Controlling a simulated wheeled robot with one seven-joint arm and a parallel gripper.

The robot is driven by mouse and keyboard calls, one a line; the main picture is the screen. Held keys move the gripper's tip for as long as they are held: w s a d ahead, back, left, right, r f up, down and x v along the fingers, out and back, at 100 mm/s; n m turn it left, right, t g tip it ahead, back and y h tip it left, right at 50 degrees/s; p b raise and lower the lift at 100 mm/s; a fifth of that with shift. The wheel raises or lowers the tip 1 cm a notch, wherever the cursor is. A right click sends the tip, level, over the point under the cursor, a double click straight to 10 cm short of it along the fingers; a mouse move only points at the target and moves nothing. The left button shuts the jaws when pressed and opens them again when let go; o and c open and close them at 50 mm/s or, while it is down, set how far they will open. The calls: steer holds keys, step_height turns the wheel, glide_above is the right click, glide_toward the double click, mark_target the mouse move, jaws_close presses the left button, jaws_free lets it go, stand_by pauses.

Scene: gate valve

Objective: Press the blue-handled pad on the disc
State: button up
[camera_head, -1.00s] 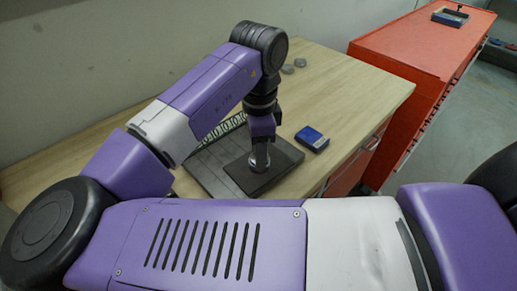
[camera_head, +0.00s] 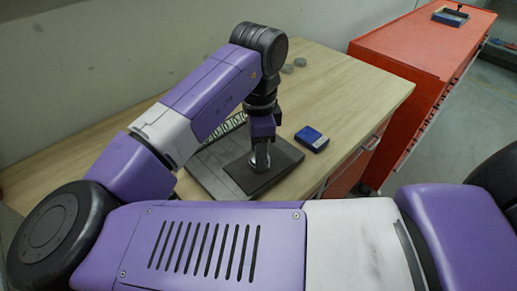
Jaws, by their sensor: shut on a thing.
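My gripper (camera_head: 261,151) points straight down over a dark square plate (camera_head: 279,179) on the wooden bench. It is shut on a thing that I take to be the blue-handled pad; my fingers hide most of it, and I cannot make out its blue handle. A small pale grey round shape (camera_head: 259,164) shows at the fingertips, just on or above the plate. I cannot tell whether it is the disc or part of the pad, nor whether pad and disc touch.
A blue box (camera_head: 311,138) lies right of the plate. A grey board (camera_head: 215,175) with a row of white marks lies left of it. Two small grey round pieces (camera_head: 294,65) lie at the back. A red cabinet (camera_head: 420,50) stands beyond the bench's right edge.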

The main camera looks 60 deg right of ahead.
step_height(320, 180, up, 7)
steer(key=p, duration=0.6)
stand_by(0.5)
stand_by(0.3)
